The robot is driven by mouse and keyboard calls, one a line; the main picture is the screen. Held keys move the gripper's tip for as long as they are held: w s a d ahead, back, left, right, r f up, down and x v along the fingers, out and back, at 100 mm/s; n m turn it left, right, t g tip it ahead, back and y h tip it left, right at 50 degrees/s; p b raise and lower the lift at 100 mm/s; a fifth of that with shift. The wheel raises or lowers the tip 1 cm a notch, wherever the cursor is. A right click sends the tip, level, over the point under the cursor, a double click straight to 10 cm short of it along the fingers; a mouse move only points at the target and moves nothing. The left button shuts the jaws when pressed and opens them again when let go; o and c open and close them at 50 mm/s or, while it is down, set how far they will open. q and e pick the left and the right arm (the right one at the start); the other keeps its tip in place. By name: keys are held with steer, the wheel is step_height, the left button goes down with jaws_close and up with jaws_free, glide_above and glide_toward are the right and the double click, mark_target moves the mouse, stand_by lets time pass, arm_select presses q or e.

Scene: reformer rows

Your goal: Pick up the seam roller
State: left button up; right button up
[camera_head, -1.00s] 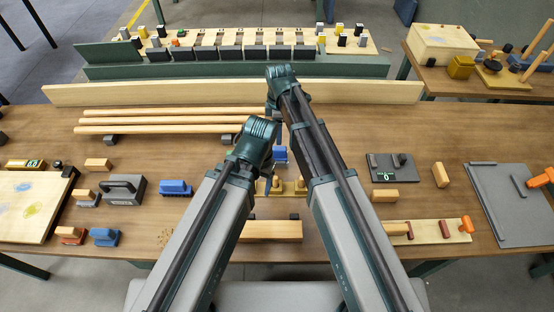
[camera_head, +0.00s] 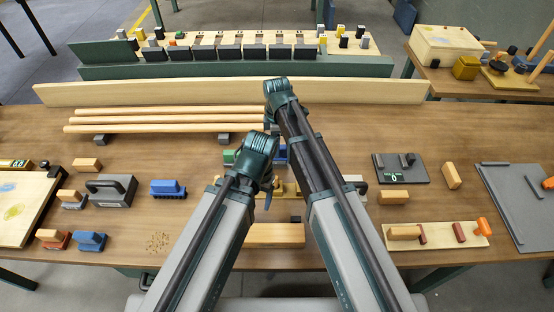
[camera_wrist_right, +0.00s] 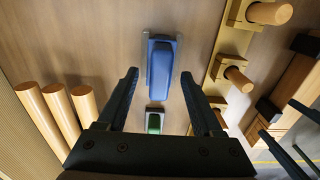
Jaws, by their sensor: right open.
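I cannot tell for certain which item is the seam roller. My right gripper (camera_wrist_right: 158,72) is open, with a blue block-shaped tool (camera_wrist_right: 161,68) on a grey base showing between and beyond its fingers. A small green piece (camera_wrist_right: 154,122) shows nearer the palm. Nothing is held. In the head view the blue tool (camera_head: 280,152) is partly hidden behind my right arm, and the green piece (camera_head: 229,157) shows left of it. My right gripper (camera_head: 271,118) is over the table's middle. My left gripper (camera_head: 268,190) hangs beside a wooden rack (camera_head: 290,188); its fingers are too small to judge.
Long dowels (camera_head: 180,115) lie at the back left. A grey plate (camera_head: 401,168) and a board with orange and red pieces (camera_head: 440,236) are on the right. Blue tools (camera_head: 168,188) and a grey tool (camera_head: 111,190) stand left. Bare table shows at centre left.

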step_height(320, 180, down, 2)
steer(key=shift+b, duration=0.5)
steer(key=shift+r, duration=0.1)
jaws_close()
